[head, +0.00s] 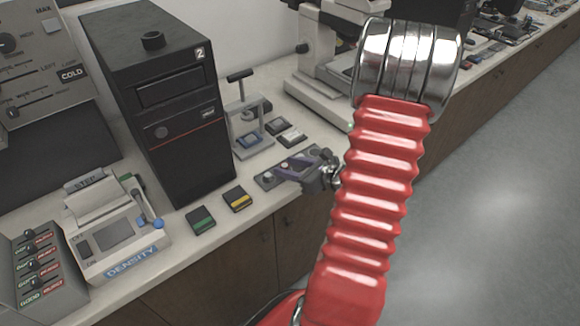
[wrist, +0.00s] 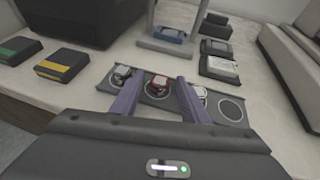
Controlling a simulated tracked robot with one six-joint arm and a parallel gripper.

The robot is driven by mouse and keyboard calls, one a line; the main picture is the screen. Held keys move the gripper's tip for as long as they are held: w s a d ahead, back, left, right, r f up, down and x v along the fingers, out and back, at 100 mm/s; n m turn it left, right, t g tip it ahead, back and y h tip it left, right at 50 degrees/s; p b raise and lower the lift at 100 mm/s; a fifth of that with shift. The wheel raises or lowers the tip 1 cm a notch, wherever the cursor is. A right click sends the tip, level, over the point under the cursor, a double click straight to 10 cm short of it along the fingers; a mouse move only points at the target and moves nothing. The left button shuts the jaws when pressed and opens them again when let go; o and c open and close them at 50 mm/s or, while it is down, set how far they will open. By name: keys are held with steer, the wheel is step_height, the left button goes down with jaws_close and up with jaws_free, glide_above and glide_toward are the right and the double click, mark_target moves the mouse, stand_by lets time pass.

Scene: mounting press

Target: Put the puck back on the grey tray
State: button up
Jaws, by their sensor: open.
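The grey tray (wrist: 150,98) lies on the bench in front of the small press, with round marked spots along it. A red-topped puck (wrist: 157,82) sits on it, seen between my fingers. A dark puck with a pale top (wrist: 122,72) is at its left end. A pale item (wrist: 200,92) is partly hidden by my right finger. The rightmost ring on the tray is empty. My gripper (wrist: 158,90) is open and empty, its purple fingers over the tray. In the head view, my gripper (head: 310,160) covers the right part of the tray (head: 262,183).
The small press (head: 246,115) stands behind the tray, with a blue-topped block (wrist: 171,34) at its base. A dark block and a pale-topped block (wrist: 218,67) lie to its right. Green (head: 202,220) and yellow (head: 237,199) topped blocks lie left, before a black tower (head: 160,100).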

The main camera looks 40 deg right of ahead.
steer(key=shift+r, duration=0.15)
steer(key=a+v, duration=0.1)
steer(key=v, duration=1)
steer(key=shift+s+d, duration=0.45)
steer(key=shift+d, duration=0.05)
steer(key=shift+r, duration=0.15)
